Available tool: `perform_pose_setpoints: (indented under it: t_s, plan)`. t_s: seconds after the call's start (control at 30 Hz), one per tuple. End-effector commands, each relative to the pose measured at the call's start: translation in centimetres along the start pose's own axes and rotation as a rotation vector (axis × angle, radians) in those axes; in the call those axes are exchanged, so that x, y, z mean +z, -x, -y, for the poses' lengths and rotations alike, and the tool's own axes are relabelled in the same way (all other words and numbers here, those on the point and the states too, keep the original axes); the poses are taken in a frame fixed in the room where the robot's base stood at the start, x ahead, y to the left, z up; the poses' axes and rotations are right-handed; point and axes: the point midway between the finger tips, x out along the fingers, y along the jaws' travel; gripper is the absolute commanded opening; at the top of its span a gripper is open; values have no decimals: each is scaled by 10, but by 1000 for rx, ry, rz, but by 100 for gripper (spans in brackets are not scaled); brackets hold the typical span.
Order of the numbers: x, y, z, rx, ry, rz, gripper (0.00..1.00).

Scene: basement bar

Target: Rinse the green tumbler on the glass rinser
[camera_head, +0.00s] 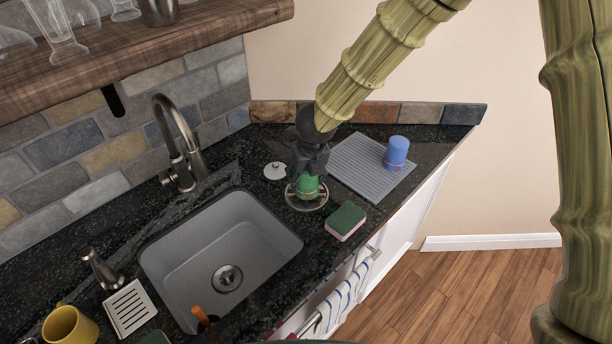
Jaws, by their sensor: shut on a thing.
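The green tumbler (307,187) is at the glass rinser (307,205), a round metal ring set on the dark counter right of the sink. My gripper (308,165) comes down from above and is shut on the tumbler, covering its upper part. The tumbler looks roughly upright over the middle of the rinser. I cannot tell which end of it faces down, or whether it presses on the rinser.
A sponge (346,222) lies just right of the rinser, and a white lid-like disc (275,171) lies to its left. A blue cup (397,152) stands on a ribbed grey mat (364,165). The sink (190,250) and faucet (179,150) are left. A wooden shelf (190,45) with glassware hangs above.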

Motion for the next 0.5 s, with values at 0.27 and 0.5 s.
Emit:
perform_pose_setpoints:
  t_s: [0.27, 0.5]
  plan:
    - [-1, -3, 0, 0, 0, 0, 30]
    - [-2, -5, 0, 0, 0, -1, 30]
